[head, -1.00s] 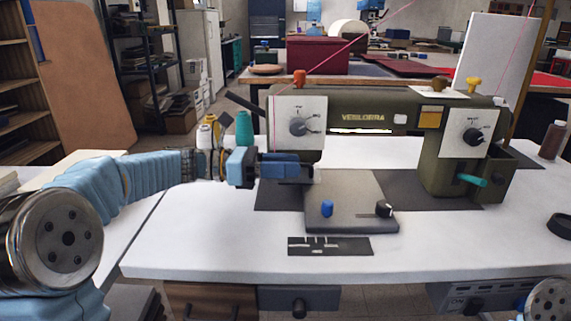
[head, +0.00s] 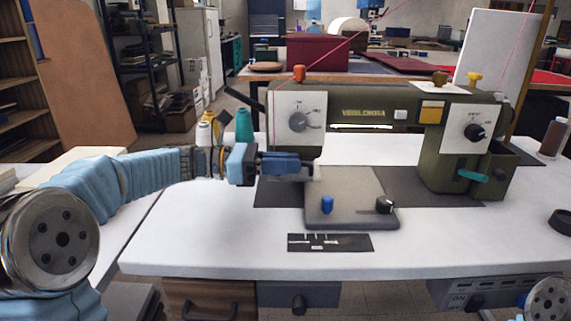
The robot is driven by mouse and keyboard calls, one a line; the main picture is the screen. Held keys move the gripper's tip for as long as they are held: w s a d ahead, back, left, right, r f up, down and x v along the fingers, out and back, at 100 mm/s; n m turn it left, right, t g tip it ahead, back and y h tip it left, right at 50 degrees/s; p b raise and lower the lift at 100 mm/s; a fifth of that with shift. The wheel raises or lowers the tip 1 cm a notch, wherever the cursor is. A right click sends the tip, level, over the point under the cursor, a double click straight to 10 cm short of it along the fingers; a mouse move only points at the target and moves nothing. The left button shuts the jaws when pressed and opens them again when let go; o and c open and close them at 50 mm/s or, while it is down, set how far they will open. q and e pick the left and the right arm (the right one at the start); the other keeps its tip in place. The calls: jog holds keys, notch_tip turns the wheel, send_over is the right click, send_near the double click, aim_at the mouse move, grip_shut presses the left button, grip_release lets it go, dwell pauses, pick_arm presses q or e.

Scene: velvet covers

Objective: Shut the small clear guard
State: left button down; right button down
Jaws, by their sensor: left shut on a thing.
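The olive-green sewing machine (head: 370,108) stands on the white table. My left gripper (head: 309,166) is at the machine's left end, under the head with the upper dial and above the grey bed plate (head: 345,190). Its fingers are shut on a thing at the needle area. The small clear guard is there, but it is too small and too covered by the fingers to make out its outline or angle. My right gripper is out of view.
Thread cones (head: 244,125) stand behind my left wrist. The table front is mostly clear.

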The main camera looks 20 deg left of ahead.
pick_arm(q)
jog(key=shift+s+f+m+b, duration=0.2)
jog(key=shift+f+m+b, duration=0.4)
jog(key=shift+m+b, duration=0.1)
notch_tip(320, 180, down, 5)
jog(key=m+b, duration=0.9)
jog(key=shift+d+r+b, duration=0.1)
jog(key=shift+b, duration=0.2)
jog(key=shift+w+f+m+b, duration=0.3)
jog(key=shift+f+m+b, duration=0.15)
jog(key=shift+m+b, duration=0.6)
jog(key=shift+w+f+m+b, duration=0.3)
jog(key=shift+m+b, duration=0.45)
jog(key=shift+m, duration=0.3)
jog(key=c, duration=1.2)
grip_release()
jog(key=shift+a, duration=0.2)
jog(key=shift+r, duration=0.1)
jog(key=shift+w, duration=0.1)
